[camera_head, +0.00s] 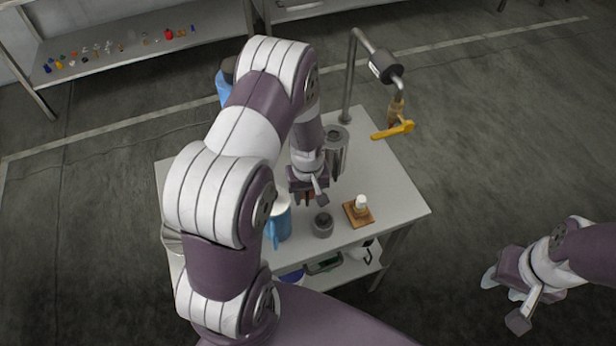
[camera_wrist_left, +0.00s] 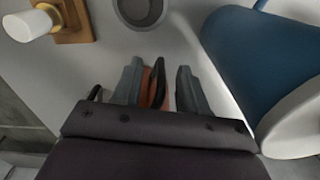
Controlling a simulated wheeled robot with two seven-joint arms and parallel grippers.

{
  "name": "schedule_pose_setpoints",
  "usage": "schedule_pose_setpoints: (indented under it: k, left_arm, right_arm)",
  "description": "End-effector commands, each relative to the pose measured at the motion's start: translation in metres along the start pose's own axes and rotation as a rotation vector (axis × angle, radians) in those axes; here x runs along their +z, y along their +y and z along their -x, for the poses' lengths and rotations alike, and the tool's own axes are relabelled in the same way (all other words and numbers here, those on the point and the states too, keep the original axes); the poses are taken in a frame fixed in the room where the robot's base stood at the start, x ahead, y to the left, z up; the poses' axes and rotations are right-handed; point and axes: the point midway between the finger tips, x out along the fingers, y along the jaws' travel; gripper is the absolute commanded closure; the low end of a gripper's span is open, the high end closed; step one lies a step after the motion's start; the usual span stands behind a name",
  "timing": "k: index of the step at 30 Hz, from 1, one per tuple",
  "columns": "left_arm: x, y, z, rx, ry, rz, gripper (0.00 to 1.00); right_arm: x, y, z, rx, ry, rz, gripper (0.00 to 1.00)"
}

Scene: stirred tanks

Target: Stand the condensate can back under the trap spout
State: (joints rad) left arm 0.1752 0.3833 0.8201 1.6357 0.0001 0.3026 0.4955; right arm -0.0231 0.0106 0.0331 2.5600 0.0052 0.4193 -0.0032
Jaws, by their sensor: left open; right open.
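My left gripper (camera_head: 309,199) is open and low over the table, at its middle. In the left wrist view its fingers (camera_wrist_left: 158,85) are apart, with an orange-brown thing with dark strips (camera_wrist_left: 150,88) between them; I cannot tell what it is or whether they touch it. A grey metal can-like cylinder (camera_head: 337,150) stands behind the gripper by a bent pipe; I cannot tell if it is the condensate can. My right gripper (camera_head: 508,296) is open and empty, off the table's right side.
A blue jug (camera_head: 279,222) stands left of the gripper, close by in the left wrist view (camera_wrist_left: 245,60). A small grey cup (camera_head: 323,225) and a white-capped item on a wooden square (camera_head: 358,211) stand at the front right.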

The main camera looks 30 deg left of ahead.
Motion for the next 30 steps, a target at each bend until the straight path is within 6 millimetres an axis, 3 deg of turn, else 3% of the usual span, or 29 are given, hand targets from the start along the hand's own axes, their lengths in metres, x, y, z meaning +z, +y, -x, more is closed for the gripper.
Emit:
schedule_pose_setpoints:
  k: [8, 10, 12, 13, 24, 30]
  left_arm:
    - [0.000, 0.000, -0.009, 0.001, 0.001, 0.000, 0.57]
    - [0.000, 0.000, -0.009, 0.000, 0.001, 0.000, 0.74]
    - [0.000, 0.000, -0.009, 0.000, 0.001, 0.000, 0.96]
    - [0.000, 0.000, -0.009, 0.000, 0.001, 0.000, 1.00]
    - [0.000, 0.000, -0.006, 0.001, 0.001, 0.000, 1.00]
    - [-0.002, 0.001, 0.021, 0.003, 0.006, 0.000, 1.00]
  right_arm:
    - [0.000, 0.000, 0.000, 0.000, -0.001, 0.000, 0.57]
    - [0.000, 0.000, 0.000, 0.000, -0.001, 0.000, 0.57]
    - [0.000, 0.000, 0.000, 0.000, -0.001, 0.000, 0.57]
    - [0.000, 0.000, 0.000, 0.000, -0.001, 0.000, 0.57]
    - [0.000, 0.000, 0.000, 0.000, -0.001, 0.000, 0.57]
    - [0.001, 0.000, -0.004, 0.000, 0.000, 0.000, 0.57]
